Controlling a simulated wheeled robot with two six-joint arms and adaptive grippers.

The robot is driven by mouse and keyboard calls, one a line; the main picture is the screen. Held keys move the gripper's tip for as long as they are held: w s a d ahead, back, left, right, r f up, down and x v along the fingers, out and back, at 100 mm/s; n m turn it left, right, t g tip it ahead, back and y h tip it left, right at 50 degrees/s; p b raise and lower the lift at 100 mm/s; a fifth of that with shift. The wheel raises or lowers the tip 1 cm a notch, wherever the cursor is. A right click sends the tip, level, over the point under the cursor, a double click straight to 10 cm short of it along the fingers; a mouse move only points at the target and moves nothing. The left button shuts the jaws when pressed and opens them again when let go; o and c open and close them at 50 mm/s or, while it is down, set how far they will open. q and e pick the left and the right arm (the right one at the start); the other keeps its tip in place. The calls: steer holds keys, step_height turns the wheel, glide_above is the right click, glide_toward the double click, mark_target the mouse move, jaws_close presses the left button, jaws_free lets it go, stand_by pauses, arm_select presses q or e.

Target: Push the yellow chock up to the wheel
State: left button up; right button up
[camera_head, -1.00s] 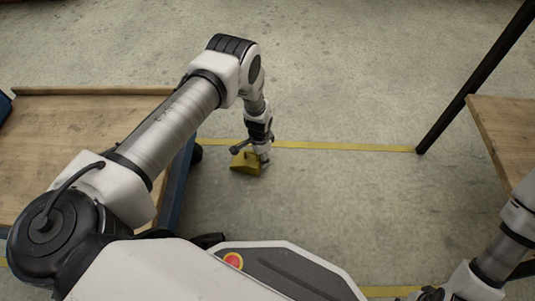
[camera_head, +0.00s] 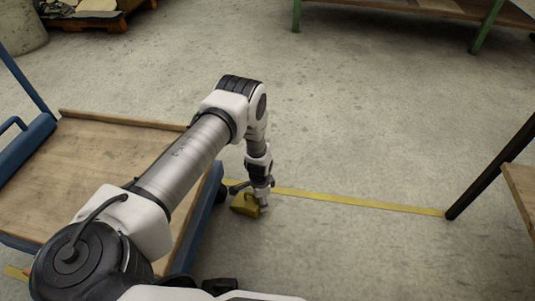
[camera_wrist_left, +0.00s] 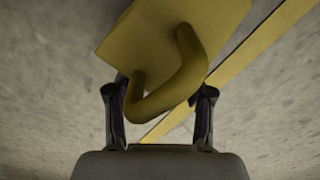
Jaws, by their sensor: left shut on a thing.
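My left gripper (camera_head: 263,206) points down at the chock's right side. In the left wrist view, the chock (camera_wrist_left: 165,30) has a curved yellow handle (camera_wrist_left: 172,85) that lies between the fingers of my left gripper (camera_wrist_left: 160,105), which is shut on it. My right gripper is out of view.
A yellow floor line (camera_head: 350,202) runs right from near the chock. A table with a black leg (camera_head: 492,168) stands at the right. A green-legged bench (camera_head: 420,12) and a pallet (camera_head: 105,20) are at the back. The middle floor is open.

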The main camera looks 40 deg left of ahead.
arm_select(q)
steer(key=shift+s+a+f, duration=0.2)
steer(key=shift+s+a, duration=0.3)
steer(key=shift+a, duration=0.2)
steer(key=o, duration=1.5)
steer(key=shift+a, duration=0.15)
steer(key=shift+o, duration=0.2)
step_height(320, 180, up, 12)
steer(key=shift+w+r, duration=0.1)
steer(key=shift+r, duration=0.05)
